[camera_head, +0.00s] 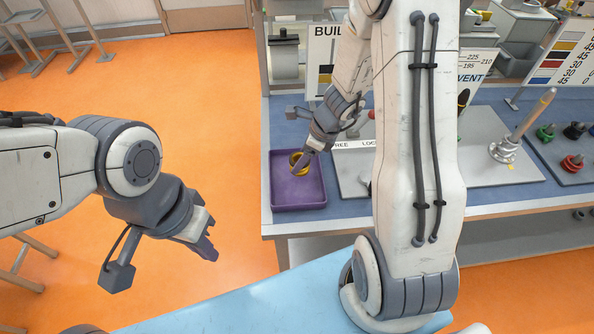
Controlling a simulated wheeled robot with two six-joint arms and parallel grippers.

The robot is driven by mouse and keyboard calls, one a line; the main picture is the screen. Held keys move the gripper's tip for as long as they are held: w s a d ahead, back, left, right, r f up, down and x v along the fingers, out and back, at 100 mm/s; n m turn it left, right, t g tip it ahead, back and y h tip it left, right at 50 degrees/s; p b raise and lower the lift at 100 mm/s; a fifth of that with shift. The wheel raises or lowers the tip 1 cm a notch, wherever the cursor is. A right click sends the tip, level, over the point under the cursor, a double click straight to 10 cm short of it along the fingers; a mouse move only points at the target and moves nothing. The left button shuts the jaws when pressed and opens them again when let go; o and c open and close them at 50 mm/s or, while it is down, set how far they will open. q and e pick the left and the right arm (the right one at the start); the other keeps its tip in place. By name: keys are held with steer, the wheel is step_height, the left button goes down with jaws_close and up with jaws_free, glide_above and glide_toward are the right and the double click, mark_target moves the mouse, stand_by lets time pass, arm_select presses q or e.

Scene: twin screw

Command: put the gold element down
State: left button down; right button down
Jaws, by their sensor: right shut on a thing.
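The gold element (296,157), a small gold ring-like part, is at the fingertips of my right gripper (303,164), over the purple tray (299,206) at the left end of the workbench. My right gripper is shut on it. The fingers partly cover the element, and I cannot tell whether it touches the tray floor. The rest of the visible tray looks empty. My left gripper (205,243) hangs over the orange floor, left of the bench and away from the tray. Its fingers are seen at an angle and I cannot tell whether they are open.
My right arm crosses the view and hides the middle of the blue-topped bench (380,202). A grey plate with an upright screw (530,122) stands to its right. Several coloured elements (572,162) lie at the far right. A BUILD sign (326,60) stands behind the tray.

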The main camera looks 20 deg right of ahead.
steer(key=shift+a+f, duration=0.3)
steer(key=shift+a, duration=0.1)
steer(key=shift+a+f, duration=0.1)
steer(key=shift+f, duration=0.15)
steer(key=shift+f+b, duration=0.85)
steer(key=shift+f, duration=0.9)
steer(key=shift+f, duration=0.2)
steer(key=shift+c, duration=0.5)
jaws_free()
steer(key=shift+r, duration=0.1)
